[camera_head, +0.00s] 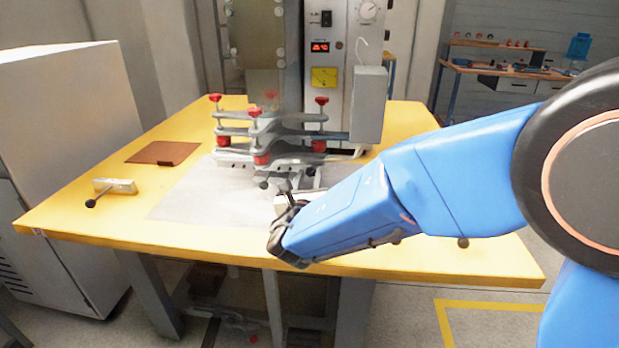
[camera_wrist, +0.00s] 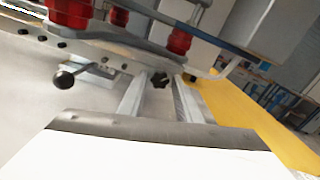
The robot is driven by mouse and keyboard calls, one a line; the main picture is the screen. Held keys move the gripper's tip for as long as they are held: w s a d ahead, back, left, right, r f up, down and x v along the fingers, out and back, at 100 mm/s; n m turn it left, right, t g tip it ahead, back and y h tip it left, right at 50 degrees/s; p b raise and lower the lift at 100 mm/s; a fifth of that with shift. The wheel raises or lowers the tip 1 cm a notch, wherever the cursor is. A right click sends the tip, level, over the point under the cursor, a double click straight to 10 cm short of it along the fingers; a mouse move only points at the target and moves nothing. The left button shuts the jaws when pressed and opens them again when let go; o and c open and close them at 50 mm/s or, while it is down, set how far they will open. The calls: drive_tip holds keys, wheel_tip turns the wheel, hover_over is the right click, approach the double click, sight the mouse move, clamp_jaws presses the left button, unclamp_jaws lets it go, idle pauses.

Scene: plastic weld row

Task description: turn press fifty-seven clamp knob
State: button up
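The press (camera_head: 270,135) stands at the back of the yellow table, with red-topped posts on its grey clamp frame. A small black star-shaped knob (camera_wrist: 160,79) sits between two pale rails in the wrist view. A lever with a black ball end (camera_wrist: 65,79) is left of it; I cannot tell which one is the clamp knob. My gripper (camera_head: 285,205) is low over the table's front, in front of the press and apart from its frame. Its fingers are small and dark in the head view, so their opening is unclear. A white surface fills the bottom of the wrist view.
A brown sheet (camera_head: 163,152) and a small pale block with a black-balled lever (camera_head: 115,187) lie on the table's left. A grey box (camera_head: 368,103) hangs at the press's right. A white cabinet (camera_head: 65,120) stands left. The grey mat (camera_head: 190,205) is largely clear.

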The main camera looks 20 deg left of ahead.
drive_tip(key=c, duration=0.6)
drive_tip(key=shift+m, duration=0.4)
drive_tip(key=m, duration=0.4)
drive_tip(key=shift+m, duration=2.3)
drive_tip(key=o, duration=1)
drive_tip(key=shift+o, duration=0.2)
